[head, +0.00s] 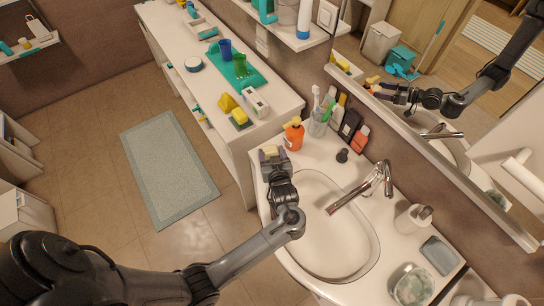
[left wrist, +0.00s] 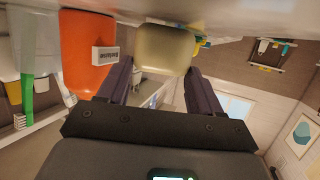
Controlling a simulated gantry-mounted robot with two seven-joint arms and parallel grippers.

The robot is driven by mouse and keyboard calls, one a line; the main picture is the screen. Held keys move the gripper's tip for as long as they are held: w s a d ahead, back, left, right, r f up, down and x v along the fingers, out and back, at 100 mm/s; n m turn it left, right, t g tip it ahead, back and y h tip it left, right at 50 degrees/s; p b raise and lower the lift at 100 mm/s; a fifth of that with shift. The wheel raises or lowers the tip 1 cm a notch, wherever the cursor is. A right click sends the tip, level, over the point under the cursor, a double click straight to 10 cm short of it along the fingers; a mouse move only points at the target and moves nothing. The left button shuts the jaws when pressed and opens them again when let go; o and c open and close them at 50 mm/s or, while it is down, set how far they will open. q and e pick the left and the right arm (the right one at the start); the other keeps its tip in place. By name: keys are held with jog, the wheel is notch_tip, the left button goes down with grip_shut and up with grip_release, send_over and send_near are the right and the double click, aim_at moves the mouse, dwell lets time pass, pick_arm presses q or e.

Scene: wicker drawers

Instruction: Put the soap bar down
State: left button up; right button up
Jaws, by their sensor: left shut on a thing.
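My left gripper (head: 270,157) is at the far left corner of the sink counter (head: 312,155). It is shut on a pale yellow soap bar (head: 270,151), which shows between the fingertips. In the left wrist view the soap bar (left wrist: 164,48) sits between the two dark fingers of the left gripper (left wrist: 160,80). That view looks upside down, with the pale counter surface along its top. The soap is at or close above the counter; I cannot tell whether it touches. My right gripper is not in view.
An orange bottle (head: 293,134) stands close beside the gripper, with a toothbrush cup (head: 318,124) and several bottles behind. The sink basin (head: 335,245) and faucet (head: 365,190) lie nearer. A glass dish (head: 411,284) and grey tray (head: 439,255) are at the near right. A mirror reflects my arm.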

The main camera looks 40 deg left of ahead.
pick_arm(q)
jog(key=shift+r, duration=0.1)
jog(key=shift+f, duration=0.3)
jog(key=o, duration=1.1)
jog(key=shift+r, duration=0.15)
